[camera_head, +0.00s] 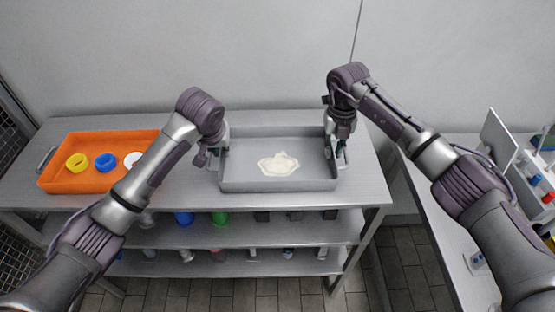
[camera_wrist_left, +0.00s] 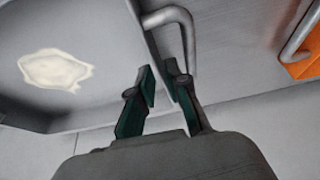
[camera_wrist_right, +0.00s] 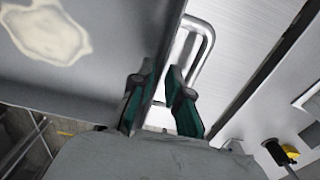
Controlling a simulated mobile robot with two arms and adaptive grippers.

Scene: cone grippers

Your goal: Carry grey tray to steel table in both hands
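The grey tray (camera_head: 235,184) lies flat on a grey metal table with lower shelves, by the wall. A pale, irregular patch (camera_head: 279,164) is on its floor. My left gripper (camera_head: 216,158) is at the tray's left side. In the left wrist view its fingers (camera_wrist_left: 160,82) are apart, on either side of the tray wall, beside a bar handle (camera_wrist_left: 182,18). My right gripper (camera_head: 339,154) is at the right side. In the right wrist view its fingers (camera_wrist_right: 161,82) are apart astride that wall, near the other handle (camera_wrist_right: 205,40).
An orange tray (camera_head: 62,186) with yellow, blue and white rings stands left on the same table (camera_head: 200,194). Another grey table (camera_head: 432,205) stands to the right, with equipment on it. A tiled floor gap (camera_head: 405,260) separates the tables.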

